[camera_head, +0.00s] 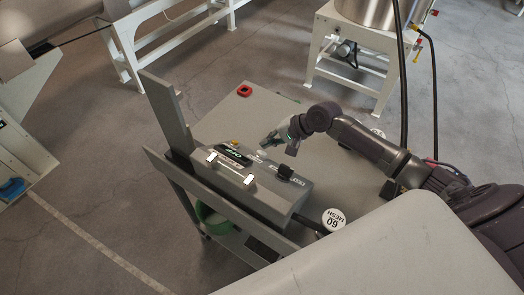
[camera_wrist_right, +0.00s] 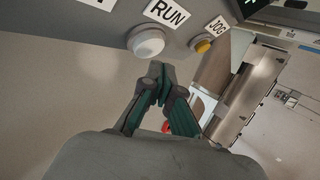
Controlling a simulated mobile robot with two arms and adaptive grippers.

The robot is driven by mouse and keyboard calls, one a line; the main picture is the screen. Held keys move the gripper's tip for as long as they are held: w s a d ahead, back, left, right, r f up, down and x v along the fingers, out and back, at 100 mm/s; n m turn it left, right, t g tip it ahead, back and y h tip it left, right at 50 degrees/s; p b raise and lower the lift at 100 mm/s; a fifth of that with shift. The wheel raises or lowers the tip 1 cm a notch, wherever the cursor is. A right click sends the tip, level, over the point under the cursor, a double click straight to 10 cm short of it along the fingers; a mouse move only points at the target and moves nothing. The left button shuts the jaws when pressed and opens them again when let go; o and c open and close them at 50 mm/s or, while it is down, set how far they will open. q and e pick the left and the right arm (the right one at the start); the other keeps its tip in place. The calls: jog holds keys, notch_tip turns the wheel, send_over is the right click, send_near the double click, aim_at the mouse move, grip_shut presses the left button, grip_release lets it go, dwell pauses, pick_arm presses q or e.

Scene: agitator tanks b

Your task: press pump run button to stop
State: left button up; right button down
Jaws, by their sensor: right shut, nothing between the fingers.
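The grey control box (camera_head: 262,199) stands on a grey cart, with a dark display marked OFF (camera_head: 233,156) on its top. In the right wrist view, a round white button (camera_wrist_right: 147,42) sits beside the RUN label (camera_wrist_right: 167,12). A yellow button (camera_wrist_right: 203,46) sits beside the JOG label (camera_wrist_right: 216,26). My right gripper (camera_head: 268,143) is at the far side of the box in the head view. In the wrist view its closed, empty fingertips (camera_wrist_right: 160,72) are just below the white button, with a small apparent gap. My left gripper is not in view.
A red ring-like object (camera_head: 244,91) lies on the cart top's far part. A round tag marked 60 MESH (camera_head: 333,219) is by the box's right end. A steel tank (camera_head: 376,12) on a white stand is behind. Open floor lies to the left.

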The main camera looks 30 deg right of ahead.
jog(key=shift+r, duration=0.1)
jog(key=d+r+p, duration=0.1)
jog(key=w+r, duration=0.1)
jog(key=d+r+p, duration=0.1)
jog(key=shift+w+d+r+p, duration=0.3)
jog(key=shift+d+r, duration=0.05)
jog(key=shift+r, duration=0.05)
jog(key=shift+r, duration=0.1)
dwell(0.5)
